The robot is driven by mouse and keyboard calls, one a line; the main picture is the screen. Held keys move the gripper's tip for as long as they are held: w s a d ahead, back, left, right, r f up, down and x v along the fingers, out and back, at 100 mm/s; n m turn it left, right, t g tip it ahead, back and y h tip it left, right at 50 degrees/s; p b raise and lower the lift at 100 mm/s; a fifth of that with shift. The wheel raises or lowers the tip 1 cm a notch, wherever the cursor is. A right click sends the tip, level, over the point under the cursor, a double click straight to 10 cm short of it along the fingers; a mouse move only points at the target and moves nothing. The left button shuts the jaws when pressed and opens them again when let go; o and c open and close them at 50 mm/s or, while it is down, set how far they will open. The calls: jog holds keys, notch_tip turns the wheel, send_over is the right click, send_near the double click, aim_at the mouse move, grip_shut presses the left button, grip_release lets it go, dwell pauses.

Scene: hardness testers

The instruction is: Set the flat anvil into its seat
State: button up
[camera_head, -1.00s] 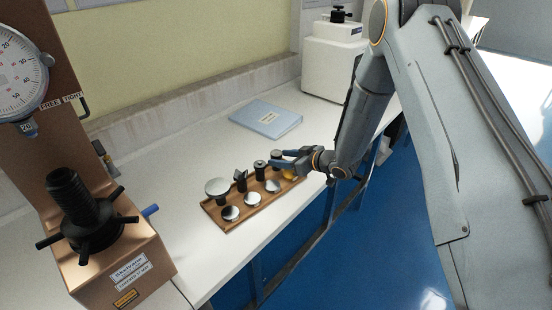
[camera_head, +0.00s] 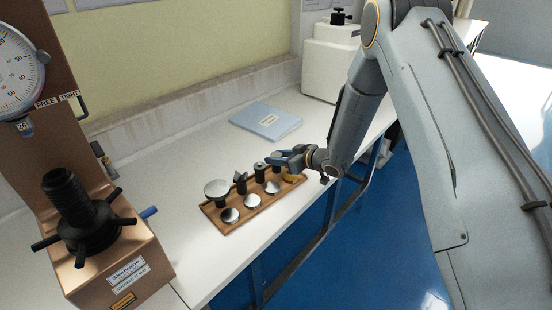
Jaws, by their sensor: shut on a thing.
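My gripper (camera_head: 287,159) is at the far right end of a wooden tray (camera_head: 231,229) on the bench. It is shut on a small flat-topped anvil (camera_head: 276,155) at the tray's back right, partly hidden by the fingers. Whether that anvil still touches the tray is too small to tell. A wide flat disc anvil (camera_head: 216,187) stands at the tray's left end. A black threaded screw (camera_head: 67,192) with a handwheel rises from the copper-coloured tester at left. I cannot see into the seat at its top; nothing shows standing on it.
A V-topped anvil (camera_head: 241,181) and a dark cylindrical anvil (camera_head: 260,171) stand between. Bright discs (camera_head: 252,201) lie along the tray's front. A blue folder (camera_head: 265,122) lies behind. The tester's dial head (camera_head: 16,72) overhangs the screw. Bench between tester and tray is clear.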

jog(key=shift+r, duration=0.15)
jog(key=shift+r+p, duration=0.4)
jog(key=shift+r, duration=0.2)
jog(key=shift+s+d+p, duration=0.4)
jog(key=shift+s+d, duration=0.4)
jog(key=shift+d, duration=0.25)
jog(key=shift+s+d+p, duration=0.45)
jog(key=shift+s+d, duration=0.4)
jog(key=shift+d, duration=0.2)
jog(key=shift+s+d+p, duration=0.4)
jog(key=shift+s+d, duration=0.4)
jog(key=shift+d, duration=0.25)
